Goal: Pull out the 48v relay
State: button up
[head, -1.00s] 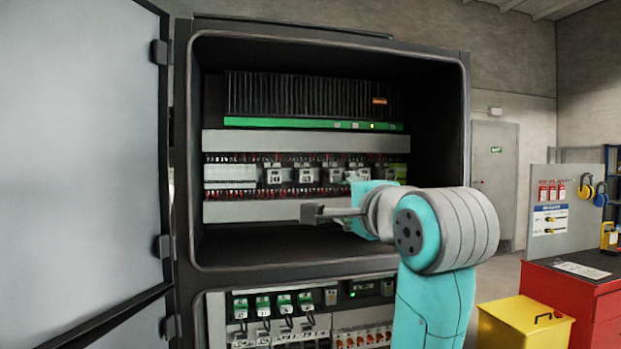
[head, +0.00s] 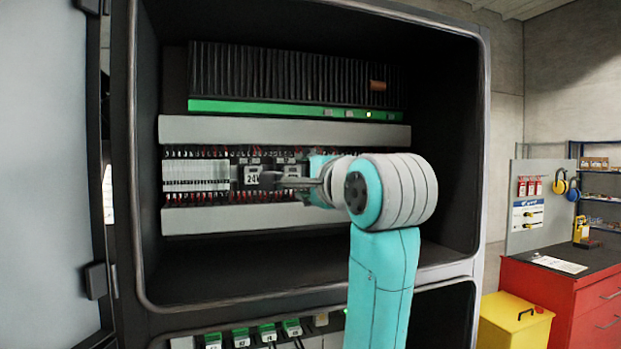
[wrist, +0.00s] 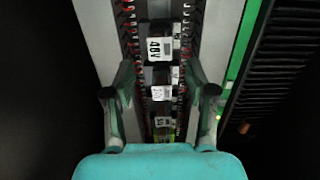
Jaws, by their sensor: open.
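In the wrist view, the relay whose label seems to read 48V (wrist: 160,48) is at the top of a column of relays, ahead of my fingertips. Two more labelled relays (wrist: 162,92) sit below it, between my fingers. My gripper (wrist: 160,72) is open and empty, with one finger on each side of the column. In the head view, my gripper (head: 284,182) reaches into the cabinet at the relay row. A relay there (head: 252,178) has a label that looks like 24V; I cannot tell which wrist-view relay it is. My arm hides the row's right part.
Grey ducts (head: 280,131) run above and below the row, with red wires along it. A finned black unit (head: 290,78) with a green strip is above. The cabinet door (head: 50,170) stands open at left. A yellow box (head: 515,325) and red cabinet (head: 560,290) are at right.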

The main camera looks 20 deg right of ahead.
aim_at(294, 175)
jog(key=shift+w+a, duration=0.2)
jog(key=shift+w, duration=3.2)
grip_shut()
jog(key=shift+s, duration=1.1)
jog(key=shift+s, duration=2.5)
